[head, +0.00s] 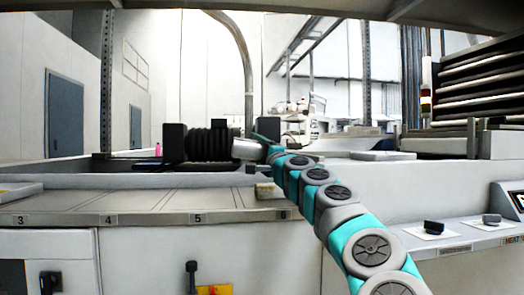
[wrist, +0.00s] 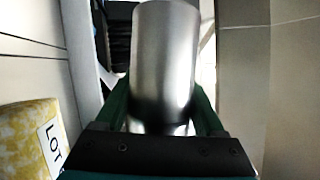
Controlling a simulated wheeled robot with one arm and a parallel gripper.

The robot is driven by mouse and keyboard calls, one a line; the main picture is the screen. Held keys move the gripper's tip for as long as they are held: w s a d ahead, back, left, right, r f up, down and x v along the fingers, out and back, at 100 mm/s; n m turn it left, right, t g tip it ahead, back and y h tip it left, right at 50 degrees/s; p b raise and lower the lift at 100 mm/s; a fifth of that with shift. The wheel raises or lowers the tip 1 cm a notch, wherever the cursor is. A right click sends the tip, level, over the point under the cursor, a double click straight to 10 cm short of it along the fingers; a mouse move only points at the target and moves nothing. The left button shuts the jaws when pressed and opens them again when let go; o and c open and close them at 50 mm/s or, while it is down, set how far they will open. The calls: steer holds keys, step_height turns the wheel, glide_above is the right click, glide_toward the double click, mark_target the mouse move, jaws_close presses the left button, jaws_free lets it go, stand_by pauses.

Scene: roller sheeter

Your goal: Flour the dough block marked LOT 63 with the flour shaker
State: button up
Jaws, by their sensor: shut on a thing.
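My gripper (head: 266,143) is shut on the flour shaker, a shiny metal cylinder (head: 246,149). In the wrist view the shaker (wrist: 163,60) stands between the two green fingers of the gripper (wrist: 162,100). In the head view it looks tilted, above the counter. A pale yellow dough block (head: 268,190) lies on the counter below and slightly right of the shaker, near the mark 6. In the wrist view the block (wrist: 25,145) is at the lower left, beside the shaker, with a white label reading "LOT"; its number is cut off.
The counter (head: 150,200) has marked places 3, 4, 5 and 6 along its front edge. A black ribbed roller unit (head: 208,145) stands behind it. A control panel (head: 508,195) and two small dark items on white cards (head: 434,228) are at the right.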

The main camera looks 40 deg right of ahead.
steer(key=shift+w+a, duration=0.5)
steer(key=shift+a, duration=0.3)
steer(key=shift+s+d, duration=0.35)
steer(key=shift+d, duration=0.2)
steer(key=shift+s+d, duration=0.3)
steer(key=shift+d, duration=0.2)
